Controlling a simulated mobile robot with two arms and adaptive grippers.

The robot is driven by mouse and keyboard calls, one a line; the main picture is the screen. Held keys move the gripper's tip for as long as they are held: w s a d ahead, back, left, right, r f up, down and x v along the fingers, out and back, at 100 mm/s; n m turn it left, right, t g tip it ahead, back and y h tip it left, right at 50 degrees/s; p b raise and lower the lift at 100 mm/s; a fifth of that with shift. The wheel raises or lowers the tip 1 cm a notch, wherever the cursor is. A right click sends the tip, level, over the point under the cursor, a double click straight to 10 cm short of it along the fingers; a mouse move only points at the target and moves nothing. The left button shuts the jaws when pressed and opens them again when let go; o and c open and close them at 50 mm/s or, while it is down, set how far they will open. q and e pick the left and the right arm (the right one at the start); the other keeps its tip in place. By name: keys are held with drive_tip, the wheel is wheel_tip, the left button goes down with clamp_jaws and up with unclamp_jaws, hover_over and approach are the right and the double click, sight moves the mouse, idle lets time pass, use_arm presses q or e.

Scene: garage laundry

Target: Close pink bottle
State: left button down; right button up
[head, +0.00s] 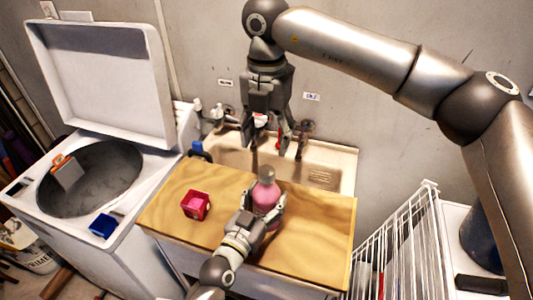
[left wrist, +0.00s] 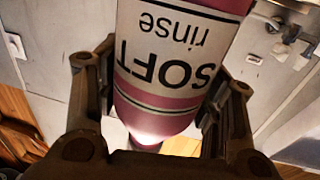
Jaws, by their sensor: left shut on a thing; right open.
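The pink bottle (head: 266,194) stands upright above the wooden board, near its back edge, with a greyish top. My left gripper (head: 263,212) is shut around its body from the front. In the left wrist view the bottle (left wrist: 172,75) fills the space between the fingers, its "SOFT rinse" label upside down. My right gripper (head: 270,138) hangs open, fingers down, above the sink behind and above the bottle. A small white and red thing (head: 260,121) shows between its fingers; I cannot tell if it is a cap or something behind. Whether the bottle's mouth is covered is unclear.
A red box (head: 196,205) with pink contents sits on the wooden board (head: 310,245), left of the bottle. The sink (head: 322,177) lies behind. An open washer (head: 160,165) stands left, with a blue box (head: 103,225) on its front edge. A white rack (head: 405,240) stands right.

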wheel_tip(320, 180, up, 2)
drive_tip(key=shift+r, duration=0.1)
use_arm(q)
drive_tip(key=shift+c, duration=1.5)
unclamp_jaws()
drive_tip(key=shift+s, duration=0.1)
drive_tip(key=v, duration=1.2)
